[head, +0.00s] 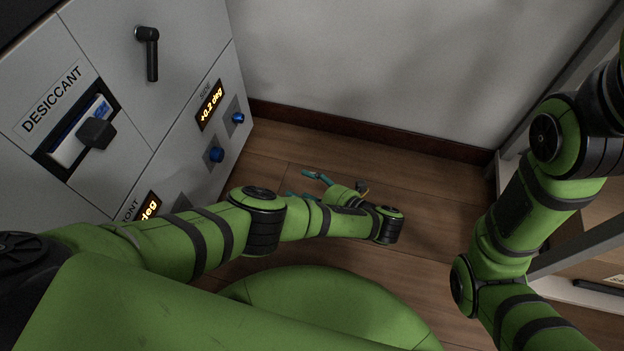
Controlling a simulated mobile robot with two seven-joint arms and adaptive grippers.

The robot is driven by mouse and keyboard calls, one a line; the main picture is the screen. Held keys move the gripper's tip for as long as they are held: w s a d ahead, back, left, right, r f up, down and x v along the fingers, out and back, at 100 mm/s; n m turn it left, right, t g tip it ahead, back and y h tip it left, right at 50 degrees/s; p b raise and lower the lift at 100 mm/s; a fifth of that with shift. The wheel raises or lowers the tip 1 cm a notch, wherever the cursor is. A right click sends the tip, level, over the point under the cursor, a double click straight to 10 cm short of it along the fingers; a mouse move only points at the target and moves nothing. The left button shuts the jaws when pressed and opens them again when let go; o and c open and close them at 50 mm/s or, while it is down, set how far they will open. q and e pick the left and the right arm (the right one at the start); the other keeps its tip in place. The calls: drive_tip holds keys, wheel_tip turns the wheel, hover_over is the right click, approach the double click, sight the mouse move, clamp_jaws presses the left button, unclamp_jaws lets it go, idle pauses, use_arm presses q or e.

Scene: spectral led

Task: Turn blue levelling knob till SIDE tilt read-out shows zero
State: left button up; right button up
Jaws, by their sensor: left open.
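The SIDE read-out (210,104) on the grey cabinet front shows +0.2 deg in yellow digits. A blue knob (238,118) sits on a small plate just right of this read-out. A second blue knob (216,155) sits lower, below the read-out. My left gripper (309,184) is open, with teal fingertips pointing left toward the cabinet. It is empty and clear of both knobs, to their right in the picture and over the wooden floor. My right gripper is out of view; only my right arm shows at the right.
The FRONT read-out (149,208) is partly hidden by my left arm. A DESICCANT slot (63,146) with a dark knob and a black handle (149,52) are on the cabinet. A white wall (370,70) stands behind. A metal-framed shelf (572,245) is at the right.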

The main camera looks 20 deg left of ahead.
use_arm(q)
drive_tip(key=shift+w+d+r+n, duration=0.15)
drive_tip(key=shift+d+r+n, duration=0.05)
drive_tip(key=shift+n, duration=0.4)
drive_tip(key=shift+w+d+r+n, duration=0.15)
drive_tip(key=shift+d+r+n, duration=0.05)
drive_tip(key=shift+n, duration=0.4)
idle(0.6)
